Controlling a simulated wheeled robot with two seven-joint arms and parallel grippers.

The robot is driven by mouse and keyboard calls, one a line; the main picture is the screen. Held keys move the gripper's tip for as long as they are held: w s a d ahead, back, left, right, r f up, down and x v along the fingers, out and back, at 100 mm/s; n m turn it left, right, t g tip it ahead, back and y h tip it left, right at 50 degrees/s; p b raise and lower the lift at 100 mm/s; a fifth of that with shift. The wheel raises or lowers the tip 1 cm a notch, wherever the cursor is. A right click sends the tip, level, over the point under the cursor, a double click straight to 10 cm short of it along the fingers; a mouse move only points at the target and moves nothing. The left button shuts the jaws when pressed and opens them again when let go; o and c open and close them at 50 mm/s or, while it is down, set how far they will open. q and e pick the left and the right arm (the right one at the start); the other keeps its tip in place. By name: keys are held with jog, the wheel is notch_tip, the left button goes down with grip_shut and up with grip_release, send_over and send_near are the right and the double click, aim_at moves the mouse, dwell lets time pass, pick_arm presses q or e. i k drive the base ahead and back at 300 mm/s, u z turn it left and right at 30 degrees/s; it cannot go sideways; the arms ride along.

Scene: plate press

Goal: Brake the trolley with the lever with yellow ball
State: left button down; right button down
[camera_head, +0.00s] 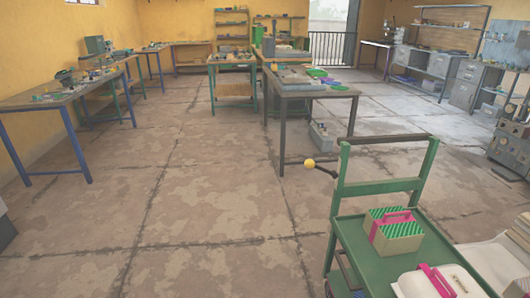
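The green trolley (352,226) stands at the lower right, cut off by the bottom edge of the picture. Its upright handle frame with a dark top bar (388,138) rises at the far end. A lever with a yellow ball (310,163) sticks out to the left of this frame on a short dark rod. On the trolley's top lie a beige box (402,244) with green stripes and a pink handle, and a white case (410,287) with a pink handle. Neither of my grippers shows in the head view.
A dark-legged table (310,92) stands beyond the trolley. A blue-legged workbench (45,101) runs along the left wall. Shelves and machines (513,135) line the right side. The concrete floor (200,210) left of the trolley is clear.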

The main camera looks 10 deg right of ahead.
aim_at(309, 163)
jog(key=u, duration=0.15)
jog(key=i, duration=1.35)
jog(key=z, duration=0.55)
